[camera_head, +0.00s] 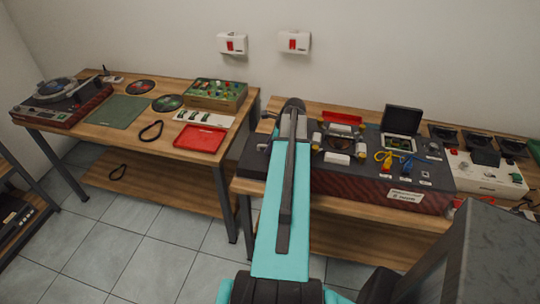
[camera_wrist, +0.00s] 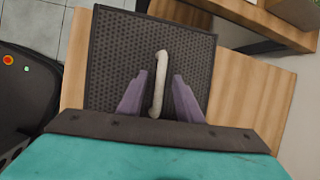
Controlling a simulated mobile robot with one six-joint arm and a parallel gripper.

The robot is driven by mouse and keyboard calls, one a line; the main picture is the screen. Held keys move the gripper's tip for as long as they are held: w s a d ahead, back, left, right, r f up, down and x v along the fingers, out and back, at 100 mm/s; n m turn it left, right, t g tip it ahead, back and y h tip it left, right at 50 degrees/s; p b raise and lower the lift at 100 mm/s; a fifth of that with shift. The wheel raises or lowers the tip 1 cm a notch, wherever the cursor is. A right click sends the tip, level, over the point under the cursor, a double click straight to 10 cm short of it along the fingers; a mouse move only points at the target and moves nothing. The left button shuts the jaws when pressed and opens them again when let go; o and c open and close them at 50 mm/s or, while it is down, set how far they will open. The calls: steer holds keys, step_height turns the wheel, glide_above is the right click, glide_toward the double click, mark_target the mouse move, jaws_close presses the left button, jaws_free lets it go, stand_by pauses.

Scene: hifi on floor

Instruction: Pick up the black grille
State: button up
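The black grille (camera_wrist: 112,60) is a dark, square perforated panel with a pale, bar-shaped handle (camera_wrist: 160,80) on its face. In the wrist view it lies over a wooden surface. My gripper (camera_wrist: 160,77) is over the panel, its two purple-grey fingers on either side of the handle. A gap shows between each finger and the handle, so it looks open around it. How deep the fingers reach is hard to tell. In the head view my arm covers the gripper's fingers, and I cannot make out the grille for sure.
A dark hifi unit (camera_head: 365,183) with yellow and blue parts stands on the right table, close beside my arm. The left table holds a turntable (camera_head: 60,100), a red tray (camera_head: 200,138) and a green component box (camera_head: 217,94). Tiled floor (camera_head: 125,235) lies in front.

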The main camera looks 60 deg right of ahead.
jaws_close()
stand_by(1.5)
